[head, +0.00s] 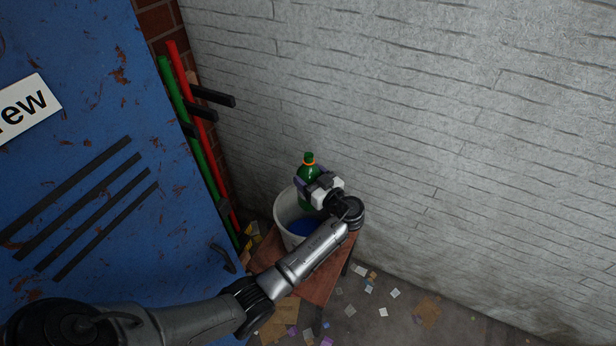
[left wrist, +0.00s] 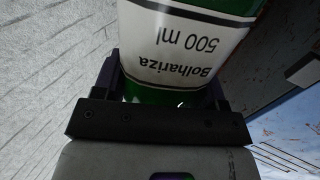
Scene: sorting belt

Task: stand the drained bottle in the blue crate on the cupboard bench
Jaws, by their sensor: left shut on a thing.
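A green bottle (head: 308,164) with an orange ring below its cap stands upright in the head view, over a white bucket. My left gripper (head: 315,186) is shut on the bottle's body. In the left wrist view the bottle (left wrist: 190,50) fills the top middle between the jaws, its white label reading "Bolhariza 500 ml" upside down. The white bucket (head: 283,212) has blue liquid or a blue bottom inside and stands on a small reddish-brown table. I cannot tell whether the bottle holds liquid. No blue crate and no right gripper are in view.
The small table (head: 315,281) stands in the corner by the pale brick wall (head: 430,120). A rusty blue metal door or cabinet (head: 90,170) is on the left. Red (head: 196,120) and green (head: 188,120) poles lean beside it. Paper scraps (head: 394,293) litter the floor.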

